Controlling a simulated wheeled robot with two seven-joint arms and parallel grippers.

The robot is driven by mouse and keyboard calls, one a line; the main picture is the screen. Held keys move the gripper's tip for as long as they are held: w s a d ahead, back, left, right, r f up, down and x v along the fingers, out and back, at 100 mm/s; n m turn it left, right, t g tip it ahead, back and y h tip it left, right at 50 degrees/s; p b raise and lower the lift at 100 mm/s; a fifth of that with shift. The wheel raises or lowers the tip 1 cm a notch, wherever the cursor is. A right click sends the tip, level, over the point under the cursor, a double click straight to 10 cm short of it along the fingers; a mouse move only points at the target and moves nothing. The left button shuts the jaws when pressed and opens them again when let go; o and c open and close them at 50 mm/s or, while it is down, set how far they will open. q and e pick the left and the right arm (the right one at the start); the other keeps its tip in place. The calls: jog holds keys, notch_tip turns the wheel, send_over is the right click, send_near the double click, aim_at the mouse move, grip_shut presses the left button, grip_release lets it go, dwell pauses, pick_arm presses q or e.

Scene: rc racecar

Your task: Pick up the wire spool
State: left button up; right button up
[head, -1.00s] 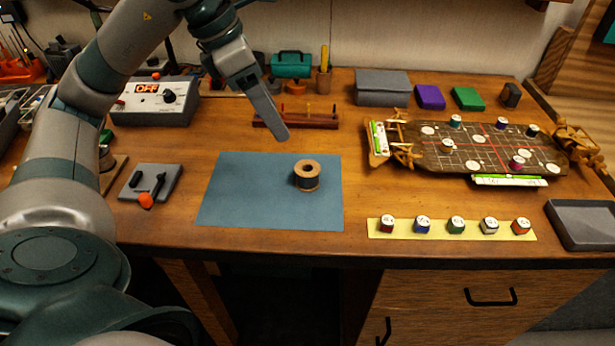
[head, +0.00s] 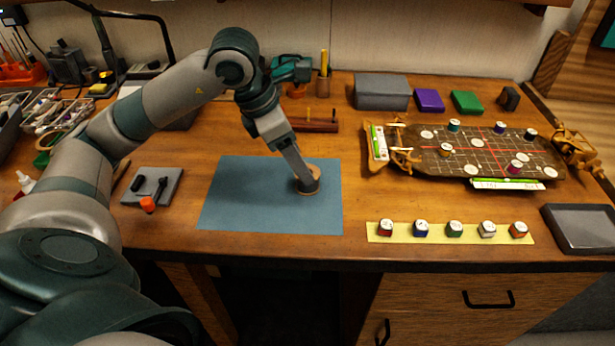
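The wire spool (head: 313,185) stands upright on the blue mat (head: 250,208), near the mat's right side. It has tan flanges and a dark winding, and is partly hidden behind my gripper. My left gripper (head: 307,183) reaches down from the upper left, with its fingertips at the spool's top and near side. The fingers overlap one another in this view, so I cannot tell whether they are open or shut. My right gripper is not in view.
A grey pad with small tools (head: 152,188) lies left of the mat. A wooden rack (head: 318,122) stands behind it. To the right are a yellow strip (head: 403,238) with several small jars and the racecar chassis (head: 455,165). Bare table lies between mat and strip.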

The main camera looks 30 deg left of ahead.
pick_arm(q)
jog(key=shift+w+d+f, duration=0.1)
jog(key=shift+f, duration=0.2)
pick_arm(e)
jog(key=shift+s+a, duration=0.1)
pick_arm(q)
jog(key=shift+f, duration=0.1)
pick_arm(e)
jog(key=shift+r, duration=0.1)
pick_arm(q)
jog(key=shift+w+f, duration=0.1)
jog(key=shift+f, duration=0.1)
jog(key=shift+w+d+f+p, duration=0.1)
jog(key=shift+d+f+p, duration=0.05)
jog(key=shift+f+p, duration=0.2)
jog(key=shift+p+x, duration=0.45)
jog(key=shift+x, duration=1.45)
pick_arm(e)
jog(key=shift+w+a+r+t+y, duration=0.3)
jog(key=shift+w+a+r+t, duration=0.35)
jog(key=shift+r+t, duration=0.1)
